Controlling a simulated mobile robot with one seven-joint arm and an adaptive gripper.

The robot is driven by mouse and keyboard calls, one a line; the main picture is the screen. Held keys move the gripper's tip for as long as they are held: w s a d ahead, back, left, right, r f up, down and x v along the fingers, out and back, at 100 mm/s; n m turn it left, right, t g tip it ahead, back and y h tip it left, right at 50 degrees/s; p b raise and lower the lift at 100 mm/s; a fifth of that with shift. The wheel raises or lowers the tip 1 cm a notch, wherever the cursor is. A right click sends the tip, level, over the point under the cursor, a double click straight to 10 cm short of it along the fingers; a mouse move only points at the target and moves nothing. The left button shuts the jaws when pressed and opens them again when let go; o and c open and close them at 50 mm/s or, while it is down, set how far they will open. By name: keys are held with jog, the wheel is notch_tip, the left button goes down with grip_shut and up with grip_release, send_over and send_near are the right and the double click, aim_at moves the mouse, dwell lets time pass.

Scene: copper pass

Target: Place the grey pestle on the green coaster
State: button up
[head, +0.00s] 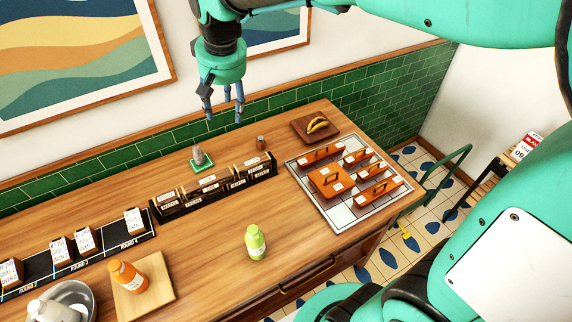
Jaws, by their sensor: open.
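The grey pestle (198,156) stands roughly upright on the green coaster (208,168), at the back of the wooden counter near the tiled wall. The pestle hides part of the coaster. My gripper (224,117) hangs with its fingers pointing down, above and slightly right of the pestle in the picture. Its fingers are spread, with nothing between them. It is apart from the pestle.
A dark rack with labelled boxes (208,189) stands in front of the coaster. A small brown cup (260,142) is to the right. A green bottle (255,242) stands mid-counter, an orange bottle (127,275) at front left. A grid board (338,212) holds orange pieces.

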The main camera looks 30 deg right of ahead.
jog(key=s+d+t, duration=0.1)
jog(key=s+d, duration=0.1)
jog(key=s, duration=1.1)
jog(key=s+d+t, duration=0.1)
jog(key=s, duration=1.1)
jog(key=shift+s+d+f+t, duration=0.3)
jog(key=shift+s+d+f, duration=0.05)
jog(key=shift+f, duration=0.1)
jog(key=shift+f+b, duration=0.25)
jog(key=shift+b, duration=0.1)
